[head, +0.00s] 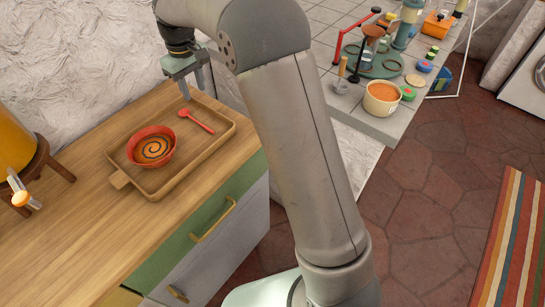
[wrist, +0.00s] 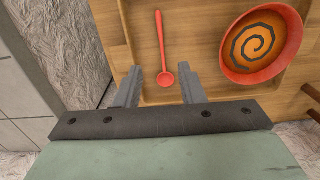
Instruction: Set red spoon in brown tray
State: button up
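The red spoon (head: 197,122) lies in the brown wooden tray (head: 225,139), beside the red bowl with an orange and dark spiral inside (head: 151,147). In the wrist view the spoon (wrist: 161,42) lies on the tray floor, its round end nearest me, with the bowl (wrist: 262,42) to its right. My gripper (head: 192,90) is above the far edge of the tray, pointing down. In the wrist view my gripper (wrist: 159,88) has its fingers spread apart, with the spoon's round end showing between them and nothing held.
The tray stands on a wooden counter (head: 95,228) against a rough white wall. An orange vessel on a wooden stand (head: 15,140) is at the left. A tiled counter (head: 320,25) behind holds an orange-filled pot (head: 381,98) and several small items. Counter left of the tray is clear.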

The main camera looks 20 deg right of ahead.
jog(key=s+d+r+m, duration=0.3)
jog(key=s+d, duration=0.6)
jog(key=s, duration=0.5)
jog(key=s+d+f+m, duration=0.1)
jog(key=s+d+f, duration=0.1)
jog(key=s, duration=0.8)
jog(key=s+d+f+m, duration=0.2)
jog(key=s+d+f, duration=0.1)
jog(key=s, duration=0.7)
jog(key=shift+s+d+f, duration=0.25)
jog(key=shift+d+f, duration=0.05)
jog(key=shift+d, duration=0.25)
